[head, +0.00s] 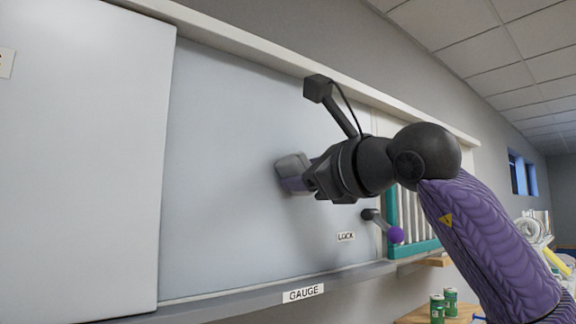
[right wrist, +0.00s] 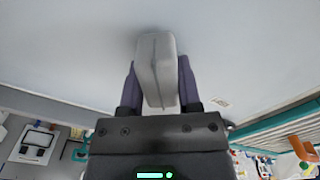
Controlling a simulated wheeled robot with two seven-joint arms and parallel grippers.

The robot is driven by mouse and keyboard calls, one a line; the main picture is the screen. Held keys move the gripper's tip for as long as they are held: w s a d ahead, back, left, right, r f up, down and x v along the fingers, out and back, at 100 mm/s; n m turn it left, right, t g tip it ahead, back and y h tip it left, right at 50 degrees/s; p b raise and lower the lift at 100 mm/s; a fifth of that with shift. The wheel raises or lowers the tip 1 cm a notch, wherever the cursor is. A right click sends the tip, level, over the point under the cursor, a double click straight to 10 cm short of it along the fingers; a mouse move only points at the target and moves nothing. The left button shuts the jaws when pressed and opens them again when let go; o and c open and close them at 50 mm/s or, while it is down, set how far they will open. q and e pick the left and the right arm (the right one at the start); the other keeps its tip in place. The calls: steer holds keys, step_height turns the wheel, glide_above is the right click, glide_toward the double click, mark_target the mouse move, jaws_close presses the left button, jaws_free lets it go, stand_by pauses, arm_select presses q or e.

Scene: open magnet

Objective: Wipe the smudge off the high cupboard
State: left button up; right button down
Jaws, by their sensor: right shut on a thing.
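My right gripper (head: 297,178) reaches in from the right, shut on a pale grey block (head: 293,163), perhaps an eraser or sponge. In the right wrist view the block (right wrist: 158,70) sits between the two purple fingers, its far end at the grey panel. The block is at the cupboard's smooth grey panel (head: 225,120); I cannot tell whether it is pressed on it. No smudge stands out on the panel; a soft shadow lies under the gripper, and the part behind the block and hand is hidden. My left gripper is not in view.
A paler panel (head: 80,150) stands at the left. A lever with a purple knob (head: 396,235) sticks out near the LOCK label (head: 346,237), beside a teal-framed rack (head: 415,245). A ledge with a GAUGE label (head: 303,293) runs below. Green cans (head: 437,307) stand lower right.

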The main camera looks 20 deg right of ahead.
steer(key=shift+w+d+p, duration=0.15)
steer(key=shift+w+d, duration=0.1)
steer(key=shift+d, duration=0.35)
steer(key=shift+w+d+p, duration=0.15)
steer(key=shift+w+d, duration=0.05)
steer(key=shift+d, duration=0.35)
steer(key=d+p, duration=0.1)
steer(key=w+d+p, duration=0.1)
steer(key=d, duration=0.1)
steer(key=shift+w+d, duration=0.1)
steer(key=shift+d, duration=0.05)
steer(key=b+v, duration=0.2)
steer(key=v, duration=0.4)
